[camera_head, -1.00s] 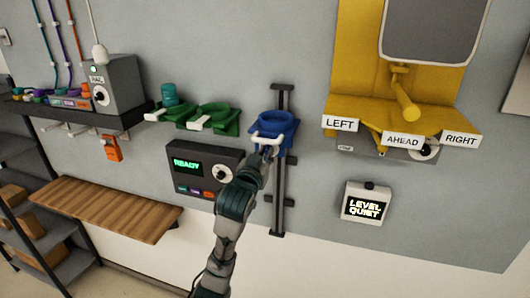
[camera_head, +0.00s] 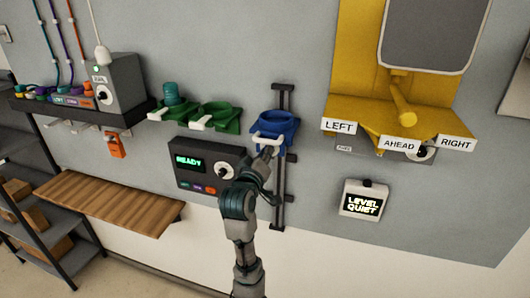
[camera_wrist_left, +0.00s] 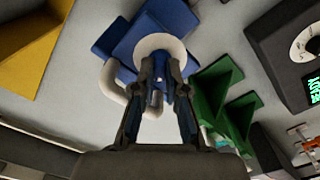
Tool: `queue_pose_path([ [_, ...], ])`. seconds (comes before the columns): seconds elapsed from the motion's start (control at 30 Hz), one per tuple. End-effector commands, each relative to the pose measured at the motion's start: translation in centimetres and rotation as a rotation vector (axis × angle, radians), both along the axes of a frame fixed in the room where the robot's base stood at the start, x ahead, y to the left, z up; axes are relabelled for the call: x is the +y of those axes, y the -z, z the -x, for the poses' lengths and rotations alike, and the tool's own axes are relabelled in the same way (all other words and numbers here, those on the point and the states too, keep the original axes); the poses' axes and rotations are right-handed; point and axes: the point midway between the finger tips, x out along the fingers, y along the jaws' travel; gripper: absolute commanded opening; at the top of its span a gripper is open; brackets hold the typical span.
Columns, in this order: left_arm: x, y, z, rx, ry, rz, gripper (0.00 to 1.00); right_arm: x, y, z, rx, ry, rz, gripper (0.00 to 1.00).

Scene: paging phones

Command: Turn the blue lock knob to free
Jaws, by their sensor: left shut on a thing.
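A blue cup-shaped holder (camera_head: 275,128) with a pale handle bar (camera_head: 268,140) sits on the dark vertical rail at the middle of the wall. My left gripper (camera_head: 267,153) is at the underside of this holder, by the pale bar. In the left wrist view the blue holder (camera_wrist_left: 125,43) is seen from below, with a pale ring and a curved pale bar. A small blue knob (camera_wrist_left: 157,98) shows between the fingers of my left gripper (camera_wrist_left: 160,70), which is shut on it. The fingers hide much of the knob, and I cannot read its setting. My right gripper is out of view.
Green holders (camera_head: 215,116) are left of the blue one. A dark READY box (camera_head: 205,168) sits close left of my arm. The rail (camera_head: 280,205) runs down behind the gripper. A yellow stand (camera_head: 400,105) and a LEVEL QUIET display (camera_head: 363,200) are to the right.

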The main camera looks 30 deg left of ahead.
Motion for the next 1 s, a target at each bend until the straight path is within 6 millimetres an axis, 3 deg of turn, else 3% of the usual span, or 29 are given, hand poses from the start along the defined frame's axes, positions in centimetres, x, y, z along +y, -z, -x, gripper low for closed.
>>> queue_pose_path([
  [0.7, -0.04, -0.05, -0.03, -0.020, 0.001, 0.077, 0.00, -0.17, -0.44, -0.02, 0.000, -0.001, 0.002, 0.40],
  [0.73, -0.04, -0.05, -0.03, -0.020, 0.001, 0.077, 0.15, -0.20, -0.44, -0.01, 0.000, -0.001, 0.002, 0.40],
  [0.83, -0.03, -0.05, -0.03, -0.020, 0.001, 0.076, 0.38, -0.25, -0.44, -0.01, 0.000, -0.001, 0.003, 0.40],
  [1.0, -0.02, -0.03, 0.00, -0.019, 0.001, 0.075, 0.38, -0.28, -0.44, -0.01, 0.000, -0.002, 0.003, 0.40],
])
